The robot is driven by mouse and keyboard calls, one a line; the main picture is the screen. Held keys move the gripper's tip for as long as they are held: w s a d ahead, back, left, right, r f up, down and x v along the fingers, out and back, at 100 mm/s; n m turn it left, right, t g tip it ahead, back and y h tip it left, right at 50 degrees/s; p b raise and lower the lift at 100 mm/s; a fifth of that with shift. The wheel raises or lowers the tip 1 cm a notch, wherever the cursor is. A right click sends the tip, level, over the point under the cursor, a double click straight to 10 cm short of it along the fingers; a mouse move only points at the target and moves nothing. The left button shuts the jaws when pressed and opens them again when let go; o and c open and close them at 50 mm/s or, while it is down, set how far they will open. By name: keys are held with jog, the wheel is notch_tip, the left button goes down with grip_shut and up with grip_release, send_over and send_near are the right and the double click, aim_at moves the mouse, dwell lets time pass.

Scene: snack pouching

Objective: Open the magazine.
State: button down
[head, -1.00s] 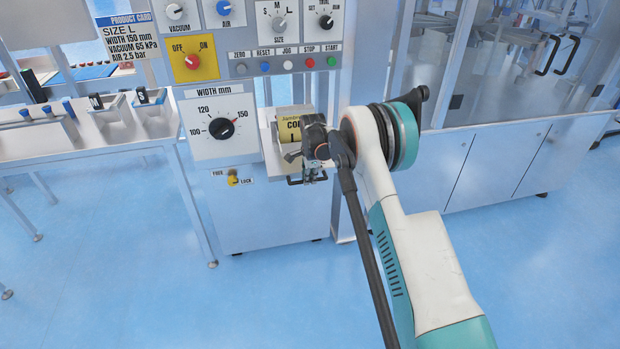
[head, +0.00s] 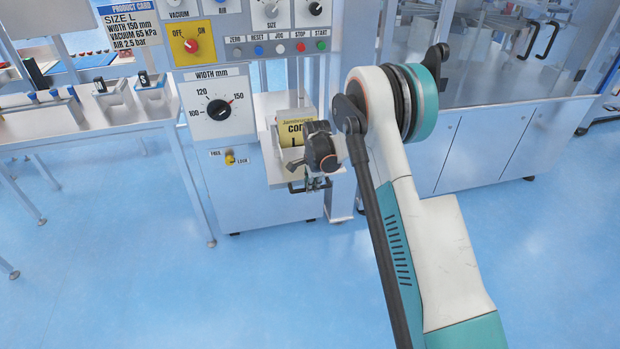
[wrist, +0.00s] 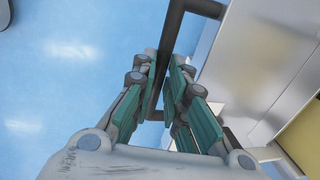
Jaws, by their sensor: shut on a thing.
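The magazine (head: 282,178) is a pale drawer-like tray low on the machine front, right of the width dial. It stands out from the front and holds a yellow pouch stack (head: 293,130) with a partly hidden label. A dark bar handle (wrist: 172,30) is on its front. My gripper (wrist: 163,65) is shut on this handle, with the bar between its green-padded fingers. In the head view my wrist covers part of the tray and the handle.
A yellow lever (head: 230,160) marked FREE and LOCK sits left of the magazine. A side table (head: 90,128) stands at left. The blue floor (head: 150,290) in front is clear.

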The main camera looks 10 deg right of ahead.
jog(key=shift+s, duration=1.45)
jog(key=c, duration=1.6)
grip_release()
notch_tip(320, 180, up, 12)
jog(key=s, duration=0.2)
jog(key=shift+s+f, duration=0.1)
